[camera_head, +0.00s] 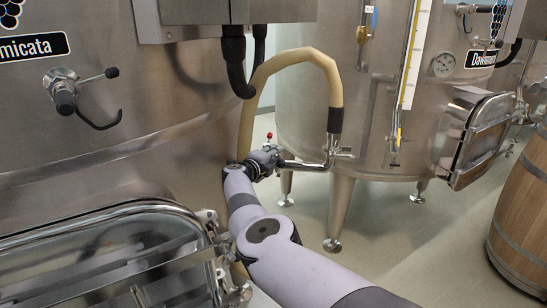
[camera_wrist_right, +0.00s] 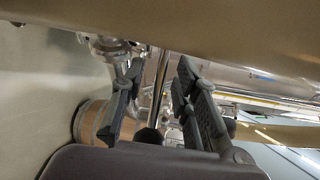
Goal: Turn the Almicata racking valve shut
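The Almicata vat (camera_head: 150,110) fills the left of the head view; its label (camera_head: 34,47) is cut off to "micata". A steel valve fitting (camera_head: 284,157) at its right side, probably the racking valve, is partly hidden by my right gripper (camera_head: 262,163). In the wrist view my right gripper (camera_wrist_right: 156,100) has its two dark fingers apart. A steel lever (camera_wrist_right: 160,88) with a black end (camera_wrist_right: 149,136) lies between them, with gaps visible on both sides. I cannot tell how far the valve is turned. My left gripper is not in view.
A beige hose (camera_head: 290,58) arches over the gripper to a steel elbow (camera_head: 333,148). A second vat (camera_head: 345,110) stands behind. The Almicata front holds a black-handled fitting (camera_head: 66,88) and a hatch (camera_head: 110,235). A wooden barrel (camera_head: 522,215) stands right; floor between is clear.

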